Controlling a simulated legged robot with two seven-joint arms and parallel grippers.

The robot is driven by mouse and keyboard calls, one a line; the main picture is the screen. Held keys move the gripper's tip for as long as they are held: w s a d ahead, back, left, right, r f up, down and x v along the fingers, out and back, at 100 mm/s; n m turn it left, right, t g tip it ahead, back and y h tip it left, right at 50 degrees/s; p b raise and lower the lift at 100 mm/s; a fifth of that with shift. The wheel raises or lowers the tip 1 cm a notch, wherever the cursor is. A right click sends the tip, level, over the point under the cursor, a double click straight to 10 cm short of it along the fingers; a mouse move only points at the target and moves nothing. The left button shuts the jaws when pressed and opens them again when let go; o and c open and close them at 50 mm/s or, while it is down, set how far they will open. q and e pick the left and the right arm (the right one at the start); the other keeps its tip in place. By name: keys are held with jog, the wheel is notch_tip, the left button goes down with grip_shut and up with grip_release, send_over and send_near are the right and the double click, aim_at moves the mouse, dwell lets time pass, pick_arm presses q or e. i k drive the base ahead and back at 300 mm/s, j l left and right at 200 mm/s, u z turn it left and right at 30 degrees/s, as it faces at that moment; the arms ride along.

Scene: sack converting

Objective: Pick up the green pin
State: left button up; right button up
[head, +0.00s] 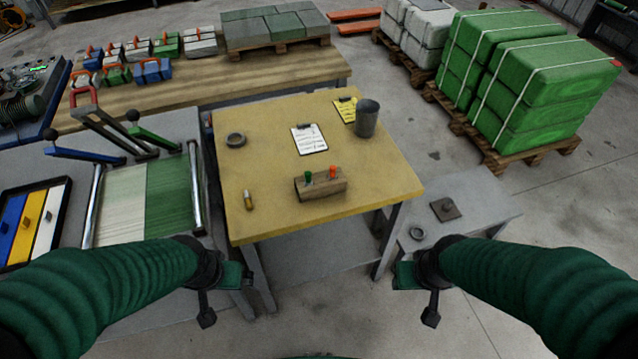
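The green pin (308,176) stands upright in the left part of a wooden block (320,188) on the yellow table. An orange pin (333,172) stands in the same block to its right. My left gripper (238,275) is in front of the table's near left corner, well away from the green pin. My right gripper (405,275) is in front of the table's near right side, also apart from the pin. Neither gripper touches any object. Whether their fingers are open or shut is not clear from this angle.
The yellow table (270,190) also holds a grey ring (236,140), a small yellow-brown item (248,200), a clipboard (309,139), a yellow clipboard (345,109) and a grey cup (367,118). A low grey table (470,205) stands at right. The tabletop around the block is mostly clear.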

aim_at(308, 174)
jog(key=i+l+u, duration=0.6)
jog(key=l, duration=0.2)
jog(key=i, duration=0.05)
